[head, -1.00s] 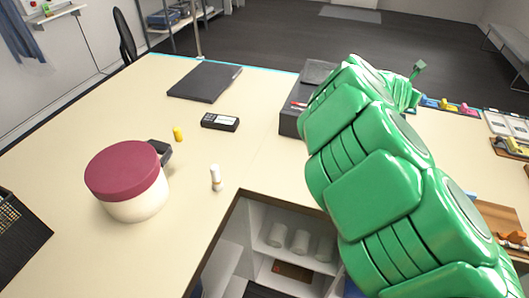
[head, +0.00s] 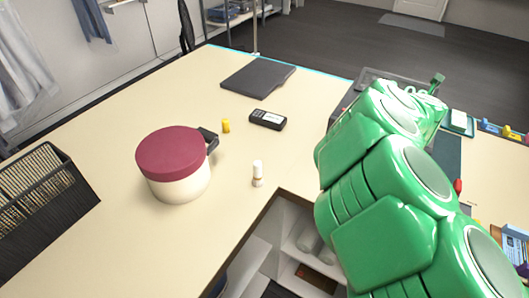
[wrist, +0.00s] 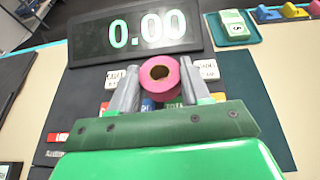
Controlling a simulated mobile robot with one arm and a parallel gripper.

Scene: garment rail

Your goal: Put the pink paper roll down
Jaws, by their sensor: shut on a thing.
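The pink paper roll (wrist: 160,80) is a short pink cylinder with a dark hole in its core, seen end-on in the wrist view. My gripper (wrist: 158,84) is shut on it, with one grey finger on either side. The roll shows in front of a dark display reading 0.00 (wrist: 88,44) and light keys (wrist: 208,69). How far it is above the surface below, I cannot tell. In the head view my green arm hides the roll and most of the area around it.
A red-lidded cream pot (head: 172,155), a black card terminal (head: 267,120), a white bottle (head: 258,173), a yellow piece (head: 226,125) and a dark flat folder (head: 258,77) stand on the cream counter (head: 120,125). A black wire basket (head: 45,225) is at left. A teal tray (wrist: 246,35) lies upper right.

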